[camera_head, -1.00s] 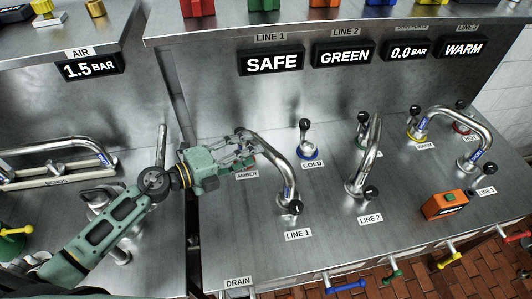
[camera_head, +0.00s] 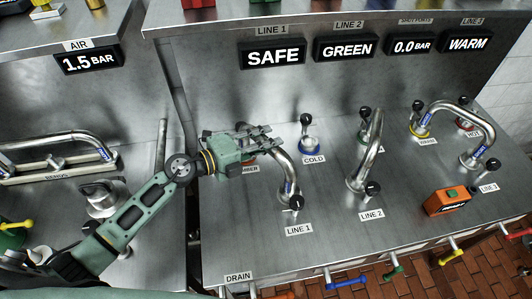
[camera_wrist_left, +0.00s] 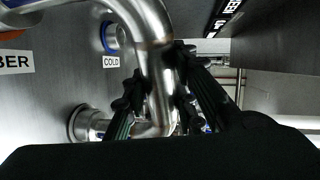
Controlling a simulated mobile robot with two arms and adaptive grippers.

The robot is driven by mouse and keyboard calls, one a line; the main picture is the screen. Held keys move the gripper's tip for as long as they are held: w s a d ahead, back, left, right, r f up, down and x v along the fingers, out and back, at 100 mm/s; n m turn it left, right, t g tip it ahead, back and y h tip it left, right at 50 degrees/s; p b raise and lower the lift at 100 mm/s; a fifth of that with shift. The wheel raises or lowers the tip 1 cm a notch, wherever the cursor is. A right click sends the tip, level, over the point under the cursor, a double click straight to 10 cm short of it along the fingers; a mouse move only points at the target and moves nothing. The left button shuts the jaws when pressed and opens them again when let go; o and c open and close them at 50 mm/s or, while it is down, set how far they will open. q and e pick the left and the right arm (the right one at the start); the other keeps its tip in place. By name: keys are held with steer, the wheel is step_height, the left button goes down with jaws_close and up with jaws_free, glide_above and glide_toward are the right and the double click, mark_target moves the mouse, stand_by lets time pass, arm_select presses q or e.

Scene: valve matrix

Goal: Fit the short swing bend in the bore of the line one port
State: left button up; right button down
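A polished steel swing bend (camera_head: 287,172) arches from near the AMBER label down to the LINE 1 port (camera_head: 294,203), where its lower end stands. The wrist view shows the pipe (camera_wrist_left: 158,60) large and close. My left gripper (camera_head: 270,137) is at the bend's upper part, its fingers reaching past the pipe. In the wrist view its open fingers (camera_wrist_left: 157,98) lie on either side of the pipe; firm contact cannot be told. The hand hides the bend's AMBER end. My right gripper is not in view.
The blue-ringed COLD port (camera_head: 309,145) stands to the right. Another bend (camera_head: 366,150) stands at LINE 2, and a third (camera_head: 470,118) spans WARM to LINE 3. An orange box (camera_head: 447,201) sits at the front right. A bend rack (camera_head: 60,165) lies left.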

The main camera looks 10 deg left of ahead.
arm_select(q)
jaws_close()
steer(key=shift+r, duration=0.1)
